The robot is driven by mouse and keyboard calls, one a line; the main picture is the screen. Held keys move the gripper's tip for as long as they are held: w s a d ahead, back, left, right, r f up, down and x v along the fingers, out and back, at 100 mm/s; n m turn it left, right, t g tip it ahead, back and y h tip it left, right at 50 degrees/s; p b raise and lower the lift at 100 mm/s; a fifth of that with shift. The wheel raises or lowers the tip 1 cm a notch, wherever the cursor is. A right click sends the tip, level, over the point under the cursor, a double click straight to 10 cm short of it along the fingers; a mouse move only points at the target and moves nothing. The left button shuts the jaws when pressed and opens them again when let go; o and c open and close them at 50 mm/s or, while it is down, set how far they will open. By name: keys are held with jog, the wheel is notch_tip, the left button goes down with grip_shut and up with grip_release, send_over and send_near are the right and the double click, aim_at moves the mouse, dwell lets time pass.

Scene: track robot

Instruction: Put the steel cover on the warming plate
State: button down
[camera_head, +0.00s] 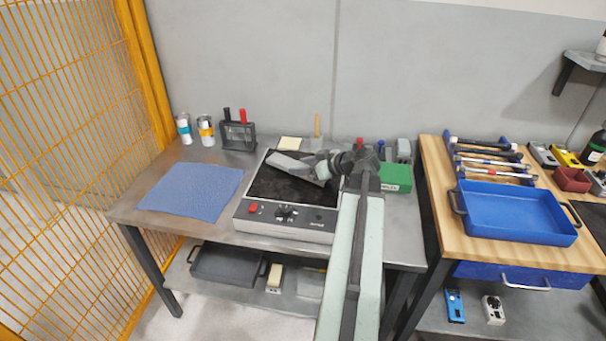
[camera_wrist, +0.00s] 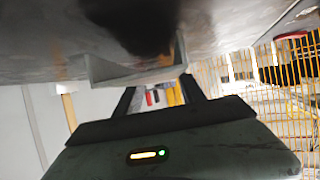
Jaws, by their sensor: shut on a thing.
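My gripper (camera_head: 322,168) is shut on the steel cover (camera_head: 288,162), whose pale grey part points left and slightly back over the warming plate (camera_head: 286,222). The warming plate is a grey box with a dark top, a red switch and a black knob on its front. I cannot tell if the cover touches the plate. In the wrist view my gripper (camera_wrist: 155,92) has its dark fingers at a pale grey edge of the cover (camera_wrist: 105,72). A grey surface with a dark blurred patch fills the top there.
A blue cloth (camera_head: 190,191) lies left of the plate. A green box (camera_head: 396,178) is at the right. A blue tray (camera_head: 515,213) sits on the wooden bench. An orange mesh fence (camera_head: 70,150) bounds the left.

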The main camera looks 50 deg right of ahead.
jog(key=shift+f, duration=0.6)
jog(key=c, duration=0.7)
grip_release()
jog(key=shift+r, duration=0.25)
jog(key=p+v, duration=0.5)
jog(key=v, duration=0.6)
jog(key=shift+s+d, duration=0.1)
jog(key=shift+s, duration=0.4)
